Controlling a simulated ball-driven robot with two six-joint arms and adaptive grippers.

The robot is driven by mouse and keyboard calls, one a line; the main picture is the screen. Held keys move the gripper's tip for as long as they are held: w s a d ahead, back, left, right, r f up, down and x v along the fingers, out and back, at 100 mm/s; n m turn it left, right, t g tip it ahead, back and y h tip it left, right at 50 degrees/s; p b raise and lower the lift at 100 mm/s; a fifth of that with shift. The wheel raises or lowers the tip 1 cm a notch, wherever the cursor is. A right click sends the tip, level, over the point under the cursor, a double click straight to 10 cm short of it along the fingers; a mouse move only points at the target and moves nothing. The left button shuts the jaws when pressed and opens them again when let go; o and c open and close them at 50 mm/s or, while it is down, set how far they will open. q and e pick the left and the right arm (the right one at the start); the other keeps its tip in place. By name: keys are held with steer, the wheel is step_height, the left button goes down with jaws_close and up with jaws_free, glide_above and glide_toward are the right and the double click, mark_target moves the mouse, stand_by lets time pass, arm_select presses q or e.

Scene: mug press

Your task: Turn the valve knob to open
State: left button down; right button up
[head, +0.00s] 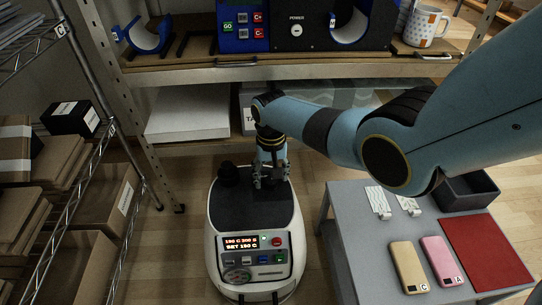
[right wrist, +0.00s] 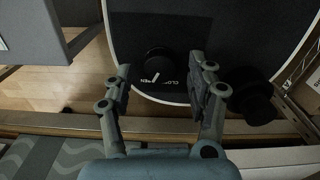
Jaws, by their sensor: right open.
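The valve knob (right wrist: 158,62) is round and black with a white pointer mark, and stands on the dark top of the white machine (head: 252,212). Beside it are partly hidden white letters, seemingly "CLO…" and "…EN". My right gripper (right wrist: 162,78) is open and empty. In the right wrist view the knob shows between its two fingers, apart from both. In the head view my right gripper (head: 270,180) is over the far right part of the machine's top and hides the knob. My left gripper is not in view.
Another black round part (head: 229,175) stands left of my gripper on the machine. A control panel (head: 254,255) with lit display is at the front. A grey table (head: 370,255) with phones stands right. A metal shelf (head: 200,72) is behind, a box rack (head: 75,215) left.

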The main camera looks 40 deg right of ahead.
mark_target(271, 180)
step_height(271, 180, up, 11)
stand_by(0.3)
stand_by(0.5)
